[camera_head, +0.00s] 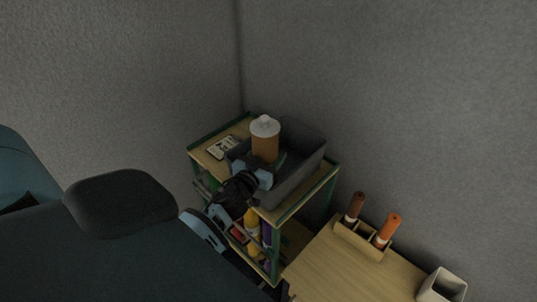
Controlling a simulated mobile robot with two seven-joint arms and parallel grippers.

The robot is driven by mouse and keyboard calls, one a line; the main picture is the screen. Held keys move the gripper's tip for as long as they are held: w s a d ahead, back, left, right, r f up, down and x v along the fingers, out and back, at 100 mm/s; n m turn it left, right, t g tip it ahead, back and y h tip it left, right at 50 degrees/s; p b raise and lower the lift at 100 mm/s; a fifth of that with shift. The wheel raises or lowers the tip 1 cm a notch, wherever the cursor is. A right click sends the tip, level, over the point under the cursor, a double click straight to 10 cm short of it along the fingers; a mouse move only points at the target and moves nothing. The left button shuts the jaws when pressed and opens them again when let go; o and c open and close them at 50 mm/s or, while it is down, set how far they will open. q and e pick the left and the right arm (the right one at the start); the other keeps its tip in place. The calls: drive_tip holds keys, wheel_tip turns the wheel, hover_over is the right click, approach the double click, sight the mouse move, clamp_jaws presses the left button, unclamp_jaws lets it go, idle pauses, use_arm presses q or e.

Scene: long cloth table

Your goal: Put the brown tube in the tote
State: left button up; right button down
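The brown tube (265,148) is an amber-brown cylinder with a white cap. It stands upright over the grey tote (304,172), which sits on top of a cart. My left gripper (264,168) reaches in from the left at the tote's near side, its fingers around the lower part of the tube. It appears shut on the tube. The tube's lower end is hidden by the gripper, so I cannot tell whether it touches the tote floor. My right gripper is not in view.
The green-framed cart (330,180) has a small card (222,147) on its top and several bottles (252,222) on a lower shelf. A wooden table (335,272) at lower right holds a rack (350,238) with dark brown and orange tubes, and a white cup (440,288). Grey walls stand behind.

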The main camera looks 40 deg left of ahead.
use_arm(q)
drive_tip(key=o, duration=1.1)
drive_tip(key=shift+c, duration=0.2)
drive_tip(key=s+d, duration=0.2)
drive_tip(key=s, duration=1)
drive_tip(key=shift+d+r, duration=0.1)
drive_tip(key=s+d+f+m+g+h, duration=0.2)
drive_tip(key=s+d+f+g, duration=0.4)
drive_tip(key=s+f, duration=0.7)
drive_tip(key=s+d+f+g+h, duration=0.1)
drive_tip(key=s+d+f, duration=0.2)
drive_tip(key=s, duration=0.3)
drive_tip(key=s+d+f+m+g+h, duration=0.1)
drive_tip(key=s+d+f+g, duration=0.1)
drive_tip(key=s, duration=0.4)
drive_tip(key=s+d+f+g+h, duration=0.1)
drive_tip(key=s+d+f, duration=0.3)
drive_tip(key=s+d, duration=0.2)
drive_tip(key=shift+m+g, duration=0.4)
